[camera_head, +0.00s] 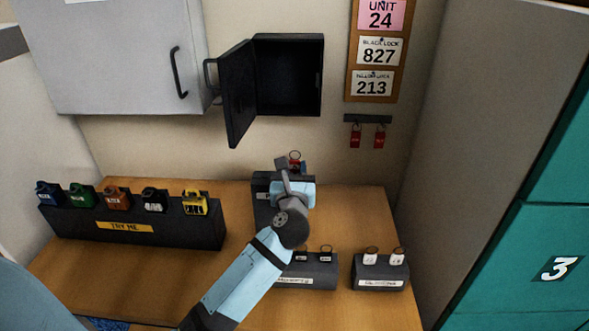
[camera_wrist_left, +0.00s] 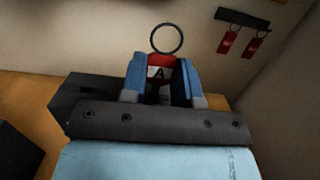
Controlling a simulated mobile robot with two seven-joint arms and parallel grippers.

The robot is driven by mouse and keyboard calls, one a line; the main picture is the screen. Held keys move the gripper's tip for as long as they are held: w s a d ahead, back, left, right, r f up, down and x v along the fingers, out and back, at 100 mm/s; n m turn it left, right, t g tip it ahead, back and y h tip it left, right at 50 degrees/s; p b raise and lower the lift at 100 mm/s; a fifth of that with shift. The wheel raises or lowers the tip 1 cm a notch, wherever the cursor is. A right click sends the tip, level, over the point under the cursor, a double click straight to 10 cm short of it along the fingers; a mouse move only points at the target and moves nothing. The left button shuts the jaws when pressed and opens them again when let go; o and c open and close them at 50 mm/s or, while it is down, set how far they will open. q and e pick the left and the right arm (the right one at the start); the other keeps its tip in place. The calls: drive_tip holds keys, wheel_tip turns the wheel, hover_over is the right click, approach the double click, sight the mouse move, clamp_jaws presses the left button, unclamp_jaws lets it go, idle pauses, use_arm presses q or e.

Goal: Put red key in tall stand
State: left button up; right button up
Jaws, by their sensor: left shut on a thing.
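My left gripper (camera_head: 290,170) is shut on a red key (camera_head: 295,162) with a ring on top. In the left wrist view the red key (camera_wrist_left: 160,66) sits upright between the two blue fingers of the gripper (camera_wrist_left: 160,80), and a letter A shows on it. The dark stand (camera_head: 262,183) is behind and below the gripper, mostly hidden by my arm; its dark side (camera_wrist_left: 80,92) also shows in the left wrist view. I cannot tell whether the key touches the stand. My right gripper is not in view.
Two red tags (camera_head: 367,137) hang on a wall rack at the right. A long black stand (camera_head: 130,228) holds several coloured locks at the left. Two low stands, one with white tags (camera_head: 380,276), are in front. An open black wall box (camera_head: 289,75) hangs above.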

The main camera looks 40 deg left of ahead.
use_arm(q)
drive_tip(key=shift+f, duration=0.3)
idle(0.5)
drive_tip(key=shift+f+b, duration=0.55)
drive_tip(key=shift+f, duration=0.3)
idle(0.8)
drive_tip(key=o, duration=0.7)
drive_tip(key=shift+s+d+f, duration=0.1)
drive_tip(key=shift+o, duration=0.6)
drive_tip(key=shift+d, duration=0.1)
drive_tip(key=shift+s, duration=0.1)
drive_tip(key=r+b+v, duration=0.1)
drive_tip(key=v, duration=0.6)
drive_tip(key=shift+s+f, duration=0.25)
drive_tip(key=shift+f, duration=0.1)
